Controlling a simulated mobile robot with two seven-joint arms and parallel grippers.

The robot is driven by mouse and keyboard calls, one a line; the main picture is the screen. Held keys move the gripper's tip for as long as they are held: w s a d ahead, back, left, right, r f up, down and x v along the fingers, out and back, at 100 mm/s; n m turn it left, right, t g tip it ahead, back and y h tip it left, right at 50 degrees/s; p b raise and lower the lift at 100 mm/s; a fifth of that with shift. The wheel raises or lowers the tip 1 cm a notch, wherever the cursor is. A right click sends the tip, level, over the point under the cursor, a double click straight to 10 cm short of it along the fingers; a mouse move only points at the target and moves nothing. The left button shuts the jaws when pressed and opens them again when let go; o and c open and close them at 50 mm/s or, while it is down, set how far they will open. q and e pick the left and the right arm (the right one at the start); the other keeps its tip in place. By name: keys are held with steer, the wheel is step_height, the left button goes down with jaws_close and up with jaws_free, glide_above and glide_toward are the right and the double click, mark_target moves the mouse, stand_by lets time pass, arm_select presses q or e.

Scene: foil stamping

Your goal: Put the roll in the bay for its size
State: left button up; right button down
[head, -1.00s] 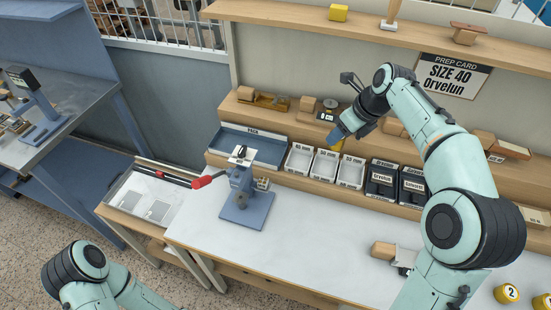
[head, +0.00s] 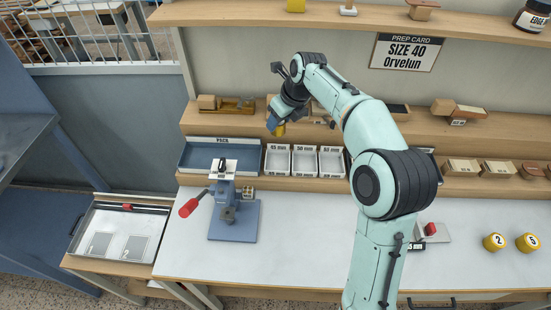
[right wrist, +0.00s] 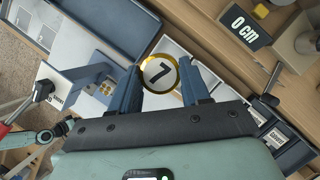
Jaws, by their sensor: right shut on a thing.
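My right gripper (head: 277,127) is shut on a yellow-gold roll (head: 281,130). In the right wrist view the roll (right wrist: 160,73) sits between the two blue fingers, its end showing a digit like 1 or 7. The gripper is in the air, above and behind the left white bay in the head view. Three white bays stand in a row: left (head: 277,174), middle (head: 304,175) and right (head: 331,176). The prep card (head: 406,53) reads SIZE 40 Orvelun.
A blue tray (head: 188,164) stands left of the bays, with a blue press (head: 234,218) and its red-tipped handle in front. Two yellow rolls, marked 2 (head: 494,242) and probably 5 (head: 527,242), stand at right.

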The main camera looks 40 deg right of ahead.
arm_select(q)
steer(key=shift+s+f+b, duration=0.6)
steer(key=shift+s+f, duration=0.05)
steer(key=shift+f, duration=0.25)
steer(key=shift+s+f+b, duration=0.55)
steer(key=shift+s+f, duration=0.05)
steer(key=shift+f, duration=0.3)
arm_select(e)
steer(key=shift+f, duration=7.4)
steer(key=shift+f, duration=0.15)
steer(key=c, duration=0.8)
jaws_free()
arm_select(q)
steer(key=shift+w+r+p, duration=0.4)
steer(key=shift+r+p, duration=0.15)
steer(key=shift+r, duration=0.15)
arm_select(e)
steer(key=v, duration=1.2)
